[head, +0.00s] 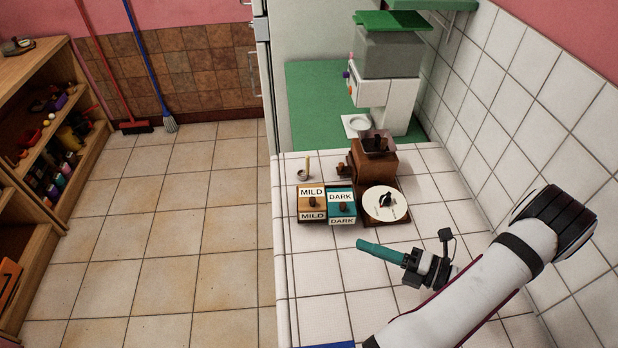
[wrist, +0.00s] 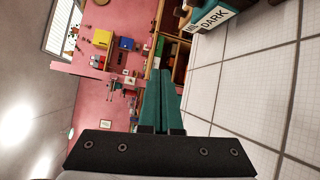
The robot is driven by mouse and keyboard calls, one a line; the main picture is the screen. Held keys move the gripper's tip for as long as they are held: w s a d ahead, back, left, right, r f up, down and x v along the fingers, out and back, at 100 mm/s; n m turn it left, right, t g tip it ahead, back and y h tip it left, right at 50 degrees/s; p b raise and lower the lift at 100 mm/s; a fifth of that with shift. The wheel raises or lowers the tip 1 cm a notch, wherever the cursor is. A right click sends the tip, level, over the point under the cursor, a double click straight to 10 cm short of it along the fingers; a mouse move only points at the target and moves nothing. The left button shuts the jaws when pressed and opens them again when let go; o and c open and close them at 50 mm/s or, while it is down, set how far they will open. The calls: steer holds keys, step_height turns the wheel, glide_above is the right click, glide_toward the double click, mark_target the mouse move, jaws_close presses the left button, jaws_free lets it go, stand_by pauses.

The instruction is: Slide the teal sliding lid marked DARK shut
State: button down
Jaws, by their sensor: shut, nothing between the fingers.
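The teal lid marked DARK (head: 348,208) lies on top of its small box, with a dark knob and a white label. In the head view I cannot tell how far along the box it sits. The box's front also bears a DARK label. In the wrist view, a DARK label (wrist: 214,19) and some teal show at the top right, partly cut off. My gripper (head: 361,243) has long teal fingers, shut and empty. They are in front of the DARK box and a little to its right, apart from it. The fingers (wrist: 160,72) also show together in the wrist view.
A MILD box (head: 312,215) with an orange-brown lid stands directly left of the DARK one. A round white dial (head: 373,211) and a brown grinder (head: 375,162) stand to the right and behind. A small candle holder (head: 302,175) is behind.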

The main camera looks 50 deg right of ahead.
steer(key=s+f+m+h, duration=0.1)
steer(key=s+d+f+m+t+h, duration=0.1)
steer(key=s+m+h, duration=0.1)
steer(key=s+d+f+m+h, duration=0.1)
steer(key=m, duration=0.1)
steer(key=shift+s+d, duration=0.1)
steer(key=shift+s, duration=0.2)
glide_toward(346, 207)
steer(key=w+a, duration=0.2)
steer(key=a, duration=0.1)
steer(key=w+a, duration=0.1)
steer(key=shift+w+a+f, duration=0.25)
steer(key=shift+w, duration=0.15)
steer(key=w+d, duration=0.2)
steer(key=shift+w+d, duration=0.25)
steer(key=shift+w, duration=0.1)
steer(key=shift+w+d, duration=0.25)
steer(key=shift+d, duration=0.1)
steer(key=shift+w, duration=0.1)
steer(key=shift+w+d, duration=0.8)
steer(key=shift+d, duration=0.2)
